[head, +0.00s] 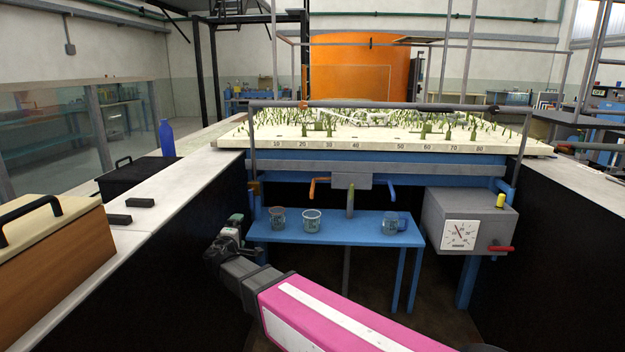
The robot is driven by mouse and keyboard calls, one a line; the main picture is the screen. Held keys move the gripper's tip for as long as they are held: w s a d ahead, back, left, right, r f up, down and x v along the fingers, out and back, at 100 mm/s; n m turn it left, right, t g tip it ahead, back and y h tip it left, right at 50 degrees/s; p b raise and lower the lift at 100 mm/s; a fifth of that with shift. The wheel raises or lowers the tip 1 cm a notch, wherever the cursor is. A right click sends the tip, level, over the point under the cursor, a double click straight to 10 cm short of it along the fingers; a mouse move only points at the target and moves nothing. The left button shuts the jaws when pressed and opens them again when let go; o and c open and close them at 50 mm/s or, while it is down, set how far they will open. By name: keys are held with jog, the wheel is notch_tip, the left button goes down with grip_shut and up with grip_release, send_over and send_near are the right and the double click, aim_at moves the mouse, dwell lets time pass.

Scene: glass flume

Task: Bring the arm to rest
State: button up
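My arm, pink with a white stripe, reaches from the bottom right up to the left in the head view. Its grey end with my gripper (228,242) is beside the left end of a blue bench (272,232). The gripper is small and dark here, and its fingers cannot be made out clearly, so I cannot tell whether it is open or holds anything. Three cups stand on the bench: a left cup (277,219), a middle cup (311,222) and a right cup (391,223).
A pale numbered board (400,147) with green stems is above the bench. A grey gauge box (460,222) with a red handle is at right. Ledges flank the dark recess; the left ledge (165,205) holds a wooden box (50,265), a black case (130,178) and a blue bottle (167,138).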

jog(key=d+f+m+g+h, duration=0.1)
jog(key=d+f+m+g, duration=0.25)
jog(key=d, duration=0.65)
jog(key=s+d+f+m+g+h, duration=0.1)
jog(key=d+f+m+g+h, duration=0.3)
jog(key=d, duration=0.6)
jog(key=d+f+m+g+y, duration=0.15)
jog(key=d+f, duration=0.35)
jog(key=d, duration=0.5)
jog(key=s+d+f+m+g+y, duration=0.2)
jog(key=s+d+f+m+g, duration=0.1)
jog(key=s+d, duration=0.4)
jog(key=s+d+f+m+g+y, duration=0.3)
jog(key=s+d+f+m+g, duration=0.1)
jog(key=d, duration=0.4)
jog(key=s+g, duration=0.1)
jog(key=s, duration=0.1)
jog(key=shift+s+f+y, duration=0.25)
jog(key=shift+s+y, duration=0.1)
